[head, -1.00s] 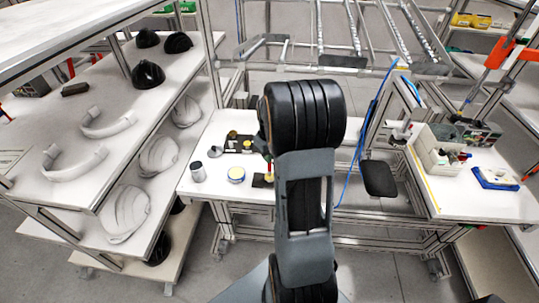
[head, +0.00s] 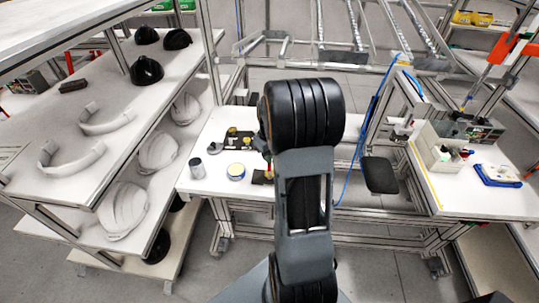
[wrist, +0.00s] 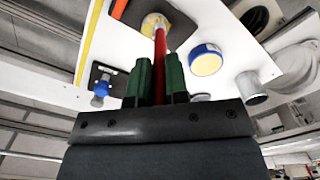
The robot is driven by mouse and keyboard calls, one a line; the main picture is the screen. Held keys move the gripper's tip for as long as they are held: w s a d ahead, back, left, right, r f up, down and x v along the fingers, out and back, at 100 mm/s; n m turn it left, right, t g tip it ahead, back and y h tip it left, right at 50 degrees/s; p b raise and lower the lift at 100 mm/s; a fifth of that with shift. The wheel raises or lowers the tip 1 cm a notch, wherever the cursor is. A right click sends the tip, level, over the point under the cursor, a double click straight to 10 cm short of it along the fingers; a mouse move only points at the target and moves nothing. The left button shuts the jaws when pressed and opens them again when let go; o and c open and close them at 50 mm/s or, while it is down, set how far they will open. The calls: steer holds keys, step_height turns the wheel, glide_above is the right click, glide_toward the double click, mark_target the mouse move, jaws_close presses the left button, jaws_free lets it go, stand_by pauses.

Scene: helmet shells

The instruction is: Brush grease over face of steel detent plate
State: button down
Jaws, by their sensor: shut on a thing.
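My gripper (wrist: 159,78) has green fingers shut on the red handle of a brush (wrist: 160,50). The brush points away from my wrist to a pale yellow round end over a dark square pad (wrist: 178,22). I cannot tell the brush head from a round piece beneath it, or whether they touch. The steel detent plate cannot be made out surely. A blue-rimmed tin with yellow contents (wrist: 205,60) stands apart to the right; it also shows in the head view (head: 236,171). In the head view my arm hides most of the gripper, and the dark pad (head: 259,178) shows beside it.
A grey metal cup (head: 197,168) stands left of the tin on the white bench (head: 215,185). A dark tray with small parts (head: 240,141) lies behind. Shelves with helmet shells (head: 125,210) stand left. A black pad (head: 380,175) juts out at the right.

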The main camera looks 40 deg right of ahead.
steer(key=shift+s+d+r, duration=0.1)
steer(key=shift+s+d, duration=0.05)
steer(key=shift+d, duration=0.15)
steer(key=shift+d, duration=0.25)
steer(key=shift+d, duration=0.25)
steer(key=shift+w+d, duration=0.35)
steer(key=shift+w, duration=0.1)
steer(key=shift+w+p, duration=0.3)
steer(key=shift+w, duration=0.15)
steer(key=shift+w+a, duration=0.15)
steer(key=shift+w, duration=0.05)
steer(key=shift+w+a, duration=0.15)
steer(key=shift+a, duration=0.05)
stand_by(0.3)
steer(key=shift+w+a, duration=0.1)
steer(key=shift+a, duration=0.15)
